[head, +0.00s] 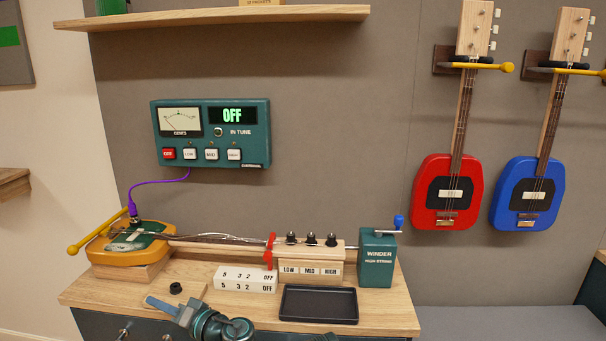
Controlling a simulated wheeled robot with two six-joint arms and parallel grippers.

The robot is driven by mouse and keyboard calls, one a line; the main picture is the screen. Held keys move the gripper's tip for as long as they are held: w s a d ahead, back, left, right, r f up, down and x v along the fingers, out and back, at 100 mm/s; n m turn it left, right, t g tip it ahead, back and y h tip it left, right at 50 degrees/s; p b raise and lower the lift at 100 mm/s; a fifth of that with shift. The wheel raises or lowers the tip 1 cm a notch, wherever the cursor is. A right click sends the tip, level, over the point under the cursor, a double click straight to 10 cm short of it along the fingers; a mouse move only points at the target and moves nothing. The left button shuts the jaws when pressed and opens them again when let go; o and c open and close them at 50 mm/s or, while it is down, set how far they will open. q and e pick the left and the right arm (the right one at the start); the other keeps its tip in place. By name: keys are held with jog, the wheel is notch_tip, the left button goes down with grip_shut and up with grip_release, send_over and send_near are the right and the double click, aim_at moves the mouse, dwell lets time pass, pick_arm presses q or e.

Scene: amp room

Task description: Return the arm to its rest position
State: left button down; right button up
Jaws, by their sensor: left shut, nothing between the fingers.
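My left gripper (155,302) is low in the head view, over the front left of the wooden bench. Its blue-grey fingers are together, point left and hold nothing. My left wrist and arm (208,322) show at the bottom edge, dark teal. The fingers are beside a small black knob-like piece (175,288) and appear apart from it, though the exact gap is hard to tell. My right gripper does not show; only a small dark piece shows at the bottom edge.
An orange guitar body (105,247) lies on the bench (395,318), its neck reaching a peg block (312,256). A teal winder (377,262), black tray (318,305) and white label block (246,279) stand nearby. A tuner panel reading OFF (215,132) and red (432,195) and blue (510,200) guitars hang behind.

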pick_arm(q)
jog(key=s+d+m+g+h+p, duration=0.2)
jog(key=s+d+h+p, duration=0.2)
jog(key=d, duration=0.5)
jog(key=s+d+m+g+h+p, duration=0.2)
jog(key=s+d+h+p, duration=0.2)
jog(key=d+h+p, duration=0.2)
jog(key=s+d+f+m+g+h+p, duration=0.1)
jog(key=s+d+m+g+h+p, duration=0.1)
jog(key=d+p, duration=0.7)
jog(key=s+d+g+h, duration=0.1)
jog(key=s+d+h, duration=0.1)
jog(key=h, duration=0.1)
jog(key=shift+d+p, duration=0.3)
jog(key=shift+d, duration=0.05)
